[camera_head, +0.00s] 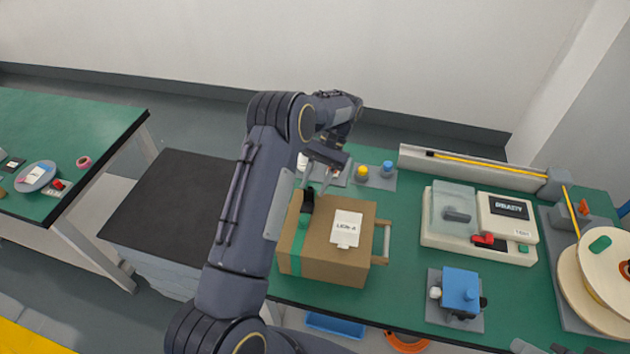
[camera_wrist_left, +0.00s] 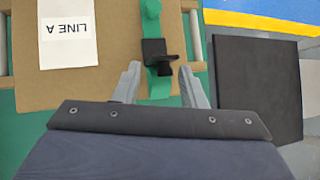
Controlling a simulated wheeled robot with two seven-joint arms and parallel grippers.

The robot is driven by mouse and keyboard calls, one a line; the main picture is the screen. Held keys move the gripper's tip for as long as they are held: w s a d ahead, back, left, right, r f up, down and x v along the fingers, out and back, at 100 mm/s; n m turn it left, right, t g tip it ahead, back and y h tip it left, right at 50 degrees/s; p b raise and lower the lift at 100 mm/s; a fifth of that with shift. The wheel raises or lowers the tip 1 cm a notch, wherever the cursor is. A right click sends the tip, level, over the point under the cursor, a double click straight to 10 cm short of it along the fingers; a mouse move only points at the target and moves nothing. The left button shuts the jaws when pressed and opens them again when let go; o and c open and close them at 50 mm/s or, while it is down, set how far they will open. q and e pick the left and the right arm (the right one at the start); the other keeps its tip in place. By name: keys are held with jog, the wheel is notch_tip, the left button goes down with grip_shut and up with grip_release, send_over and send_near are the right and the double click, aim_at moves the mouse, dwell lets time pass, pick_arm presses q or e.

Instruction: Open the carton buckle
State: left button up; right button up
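A brown carton (camera_head: 335,255) with a green strap (camera_head: 296,255) around its left part stands on the green table. A black buckle (camera_head: 307,200) sits on the strap at the carton's top. In the left wrist view the black buckle (camera_wrist_left: 158,56) lies on the green strap (camera_wrist_left: 151,18), just beyond the fingertips. My left gripper (camera_head: 322,186) is above the carton's far left part. In the left wrist view its two fingers (camera_wrist_left: 160,72) are apart, one on either side of the strap, with nothing clearly held. Whether they touch the carton cannot be told. My right gripper is not in view.
A white label (camera_head: 347,227) lies on the carton. A machine (camera_head: 478,225) and a blue device (camera_head: 459,290) stand to the right, with a cable spool (camera_head: 600,270) at the far right. A black-topped cabinet (camera_head: 165,195) stands left of the carton.

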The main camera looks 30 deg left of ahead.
pick_arm(q)
jog(key=p+v, duration=0.3)
jog(key=v, duration=0.4)
jog(key=shift+w+r, duration=0.25)
jog(key=shift+r, duration=0.1)
dwell(0.4)
jog(key=s+a+r+t+h+b, duration=0.15)
jog(key=s+r+t+h, duration=0.4)
jog(key=s+r, duration=0.9)
jog(key=s+d+f+t+b, duration=0.1)
jog(key=s+d+t, duration=0.3)
jog(key=s, duration=0.4)
jog(key=s+d+f+t+b, duration=0.1)
jog(key=s+d+f+t, duration=0.2)
jog(key=s, duration=0.6)
jog(key=shift+d+f+t+y, duration=0.3)
jog(key=shift+d+t, duration=0.25)
jog(key=shift+d, duration=0.25)
